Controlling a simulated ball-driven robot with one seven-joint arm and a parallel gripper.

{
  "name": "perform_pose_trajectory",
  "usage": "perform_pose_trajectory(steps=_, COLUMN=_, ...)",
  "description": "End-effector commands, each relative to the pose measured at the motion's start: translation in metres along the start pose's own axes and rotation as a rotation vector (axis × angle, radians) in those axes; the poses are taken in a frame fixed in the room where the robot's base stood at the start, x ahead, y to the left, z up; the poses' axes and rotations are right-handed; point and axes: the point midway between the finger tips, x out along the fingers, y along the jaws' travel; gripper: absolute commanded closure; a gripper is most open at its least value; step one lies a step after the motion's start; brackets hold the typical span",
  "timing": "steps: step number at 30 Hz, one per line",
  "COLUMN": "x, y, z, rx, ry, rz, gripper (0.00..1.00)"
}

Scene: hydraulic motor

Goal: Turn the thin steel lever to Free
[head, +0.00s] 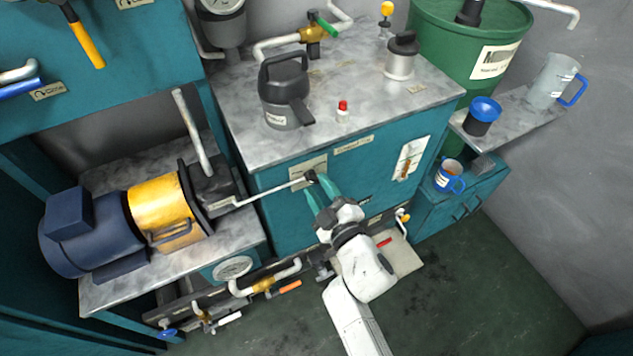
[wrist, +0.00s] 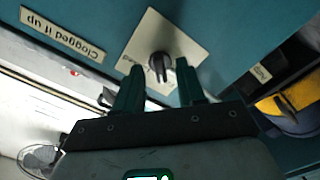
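The thin steel lever (head: 268,192) is a slim bent rod. It runs from the machine on the left bench toward a pale plate on the teal cabinet front, and its right end is near a dark knob. I cannot read Free on anything. My gripper (head: 318,192) is open, with its teal fingers just below the dark knob. In the wrist view the fingers (wrist: 157,82) are spread apart, and the dark knob (wrist: 160,64) shows beyond and between their tips on the pale plate (wrist: 186,42). The plate's lettering is partly hidden. I cannot tell whether the fingers touch the knob.
A yellow and blue motor (head: 160,205) stands on the left bench, with a thick grey lever (head: 191,130) rising behind. A dark kettle (head: 285,92) and a red-capped item (head: 343,110) stand on the worktop. Pipes and valves (head: 265,284) lie low, left of my arm. Floor at lower right is clear.

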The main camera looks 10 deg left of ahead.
Motion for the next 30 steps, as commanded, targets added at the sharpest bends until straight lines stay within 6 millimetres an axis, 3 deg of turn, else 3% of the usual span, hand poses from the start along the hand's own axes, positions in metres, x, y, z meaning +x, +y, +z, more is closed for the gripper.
perform_pose_trajectory(steps=6, x=-0.045, y=0.001, z=-0.002, rx=0.003, ry=-0.005, rz=-0.003, gripper=0.61)
perform_pose_trajectory(steps=13, x=-0.079, y=0.0, z=-0.001, rx=0.003, ry=-0.003, rz=-0.002, gripper=0.61)
perform_pose_trajectory(steps=18, x=-0.089, y=-0.001, z=-0.001, rx=0.0, ry=-0.001, rz=-0.002, gripper=0.61)
perform_pose_trajectory(steps=30, x=-0.09, y=-0.001, z=0.0, rx=0.0, ry=-0.001, rz=-0.002, gripper=0.61)
